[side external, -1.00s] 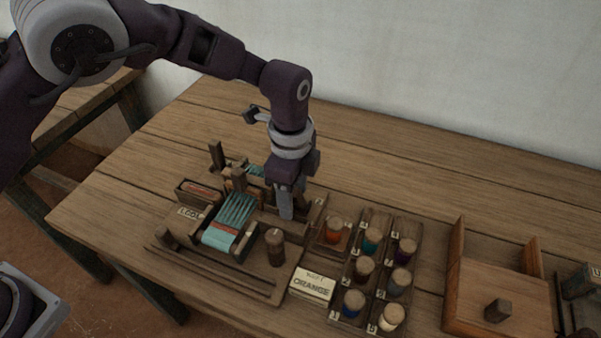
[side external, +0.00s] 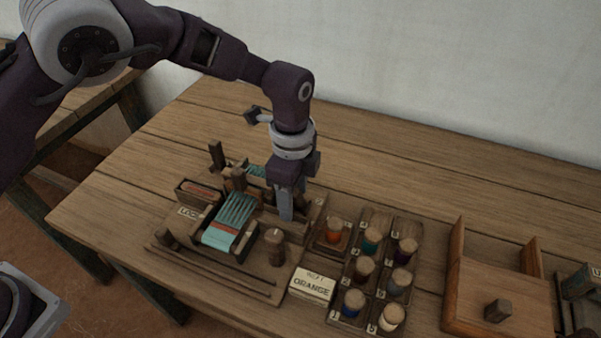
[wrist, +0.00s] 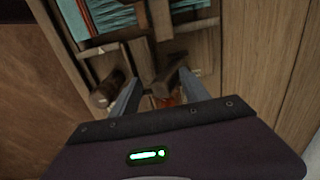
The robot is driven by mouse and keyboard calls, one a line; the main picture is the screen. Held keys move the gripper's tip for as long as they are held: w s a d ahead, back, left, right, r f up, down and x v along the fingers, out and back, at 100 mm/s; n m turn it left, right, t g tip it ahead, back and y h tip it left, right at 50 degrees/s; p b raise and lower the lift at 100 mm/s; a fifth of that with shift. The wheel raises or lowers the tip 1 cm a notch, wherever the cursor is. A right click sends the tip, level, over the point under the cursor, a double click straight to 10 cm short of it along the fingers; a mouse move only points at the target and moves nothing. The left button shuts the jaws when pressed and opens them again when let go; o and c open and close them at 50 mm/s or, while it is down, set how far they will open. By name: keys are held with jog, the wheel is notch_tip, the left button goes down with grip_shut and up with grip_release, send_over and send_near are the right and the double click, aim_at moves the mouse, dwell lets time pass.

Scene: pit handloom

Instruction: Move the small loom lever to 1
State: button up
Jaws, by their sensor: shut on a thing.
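The small loom (side external: 215,262) stands on the table with pale blue threads (side external: 236,213) stretched over it. My gripper (side external: 286,217) points down at the right part of the loom, and its fingers hide the small lever in the side view. In the wrist view my gripper (wrist: 160,82) has a dark wooden piece, seemingly the small lever (wrist: 168,72), between its fingers and is shut on it. The lever's position marks cannot be read clearly. A round wooden peg (side external: 275,247) stands on the loom just in front of the fingers; it also shows in the wrist view (wrist: 106,90).
A wooden box (side external: 497,285) stands farther right. The table behind the loom is clear.

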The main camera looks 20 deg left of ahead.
jog(key=shift+s+f, duration=0.1)
jog(key=shift+s, duration=0.05)
jog(key=shift+w+r, duration=0.2)
jog(key=shift+r, duration=3.2)
jog(key=s+a+r+n+t+h, duration=0.1)
jog(key=s+a+r+n, duration=0.4)
jog(key=a+r, duration=0.35)
jog(key=s+a+r+n+t+h, duration=0.1)
jog(key=s+a+r+n, duration=0.3)
jog(key=a+r, duration=0.4)
jog(key=s+a+n+t+y, duration=0.1)
jog(key=s+a+n, duration=0.2)
jog(key=s, duration=0.5)
jog(key=s+a+n+t+y, duration=0.1)
jog(key=s+a+n, duration=0.3)
jog(key=s, duration=0.5)
jog(key=shift+s+n+t, duration=0.15)
jog(key=shift+n+t, duration=0.65)
jog(key=shift+n, duration=0.2)
